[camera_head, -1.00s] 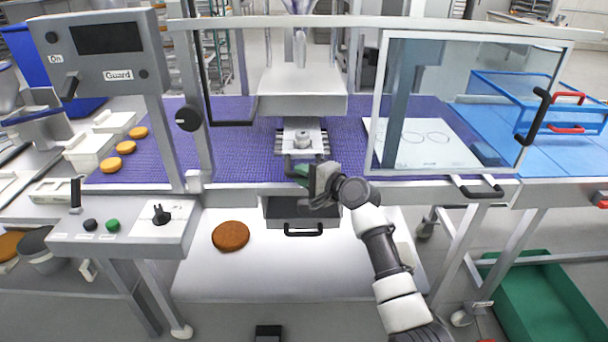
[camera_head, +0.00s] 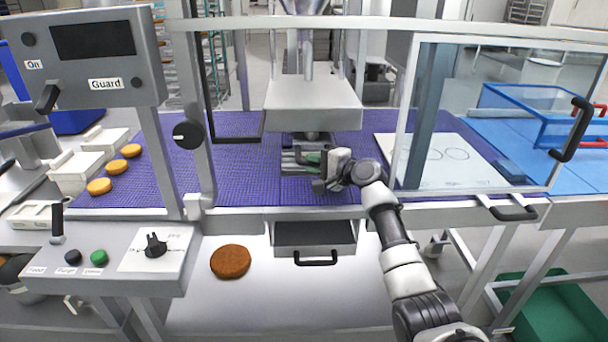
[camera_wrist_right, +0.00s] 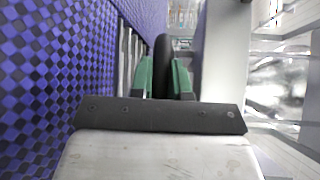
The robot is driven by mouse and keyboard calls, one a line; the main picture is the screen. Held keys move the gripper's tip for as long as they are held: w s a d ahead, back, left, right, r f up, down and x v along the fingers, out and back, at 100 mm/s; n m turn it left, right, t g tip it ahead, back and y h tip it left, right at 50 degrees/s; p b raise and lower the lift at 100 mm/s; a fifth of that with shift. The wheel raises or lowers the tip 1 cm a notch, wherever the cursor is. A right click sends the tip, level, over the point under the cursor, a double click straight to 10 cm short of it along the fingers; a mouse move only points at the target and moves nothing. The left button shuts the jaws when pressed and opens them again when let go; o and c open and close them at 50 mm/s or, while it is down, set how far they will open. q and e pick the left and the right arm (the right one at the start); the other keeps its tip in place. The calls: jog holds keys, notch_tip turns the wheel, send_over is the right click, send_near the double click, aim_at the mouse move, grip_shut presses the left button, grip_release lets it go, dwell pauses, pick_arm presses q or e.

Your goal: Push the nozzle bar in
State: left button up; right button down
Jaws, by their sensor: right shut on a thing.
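The nozzle bar (camera_head: 291,158) is a grey slatted piece with a black handle, under the front of the white depositor head (camera_head: 313,101). Its far part is hidden beneath the head. My right gripper (camera_head: 313,157) reaches in through the open front and is shut on the handle. In the right wrist view the green fingertips (camera_wrist_right: 163,80) close on both sides of the black handle (camera_wrist_right: 162,58), and the bar's slats (camera_wrist_right: 127,55) show to the left. My left gripper is not in view.
The purple belt (camera_head: 240,165) runs under the head, with several orange rounds (camera_head: 99,186) at left. The clear guard (camera_head: 480,115) stands to the right of my arm. A drawer (camera_head: 315,234) sits below the belt's front edge. A brown round (camera_head: 230,262) lies lower down.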

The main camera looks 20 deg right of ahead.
jog(key=shift+w+d, duration=0.15)
jog(key=shift+r, duration=0.1)
jog(key=c, duration=1.5)
grip_release()
jog(key=o, duration=0.4)
jog(key=shift+w, duration=0.15)
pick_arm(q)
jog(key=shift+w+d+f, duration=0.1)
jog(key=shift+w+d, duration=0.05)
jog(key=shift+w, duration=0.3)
